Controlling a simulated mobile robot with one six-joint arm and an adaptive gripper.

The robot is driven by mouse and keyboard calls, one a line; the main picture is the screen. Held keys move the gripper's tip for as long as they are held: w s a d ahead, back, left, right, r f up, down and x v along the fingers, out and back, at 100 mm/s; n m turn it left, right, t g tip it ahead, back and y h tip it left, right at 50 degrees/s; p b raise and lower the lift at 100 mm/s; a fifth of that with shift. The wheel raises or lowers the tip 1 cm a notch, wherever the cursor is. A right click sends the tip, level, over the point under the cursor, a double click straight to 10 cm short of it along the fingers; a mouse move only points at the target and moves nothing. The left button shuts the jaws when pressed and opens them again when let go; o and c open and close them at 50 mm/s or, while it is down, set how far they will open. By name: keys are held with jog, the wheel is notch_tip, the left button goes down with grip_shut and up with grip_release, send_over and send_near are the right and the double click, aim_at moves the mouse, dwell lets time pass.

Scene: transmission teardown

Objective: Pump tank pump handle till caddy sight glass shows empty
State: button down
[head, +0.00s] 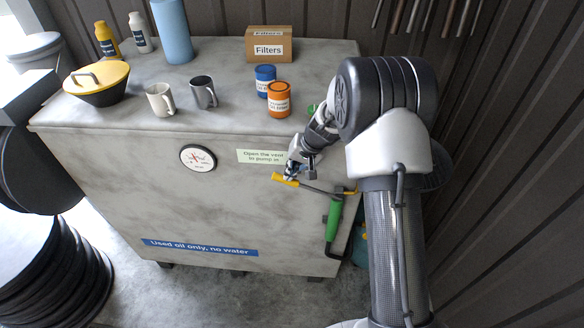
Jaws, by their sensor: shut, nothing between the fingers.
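The grey tank (120,190) fills the middle of the head view. On its right front is a green pump body (334,221). The pump handle (315,189) is a dark rod running left from near the top of the pump, with a yellow grip (278,178) at its left end. My gripper (291,174) is shut and empty, right at the yellow grip; I cannot tell whether it touches it. A teal thing (361,245), perhaps the caddy, is mostly hidden behind my arm at the lower right. I cannot make out a sight glass.
A round gauge (198,159) and a sign, "Open the vent to pump in" (262,157), are on the tank front. Blue and orange cans (278,100), two mugs (160,100), a yellow-lidded bowl (97,82) and a Filters box (268,48) stand on top. A ribbed wall is close at right.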

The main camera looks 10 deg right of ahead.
aim_at(274, 174)
jog(key=shift+w+a+f+h+p, duration=0.1)
jog(key=shift+a+f+h+p, duration=0.4)
jog(key=shift+p, duration=0.55)
jog(key=shift+g+h, duration=0.3)
jog(key=shift+h, duration=0.2)
jog(key=b+x, duration=0.1)
jog(key=x, duration=0.2)
jog(key=s+a+b+x, duration=0.1)
jog(key=x, duration=0.5)
jog(key=shift+s+a+f+b, duration=0.2)
jog(key=shift+s+b, duration=0.15)
jog(key=shift+b, duration=0.05)
jog(key=shift+s+f, duration=0.1)
jog(key=r+p, duration=0.1)
jog(key=r, duration=0.3)
jog(key=r+p, duration=0.1)
jog(key=r, duration=0.3)
jog(key=a+r+p, duration=0.1)
jog(key=r, duration=0.2)
jog(key=shift+s+r, duration=0.3)
jog(key=shift+r, duration=0.1)
jog(key=r, duration=0.1)
jog(key=s+a+r, duration=0.1)
jog(key=shift+s+a+r, duration=0.1)
jog(key=shift+a+r, duration=0.1)
jog(key=shift+r, duration=0.15)
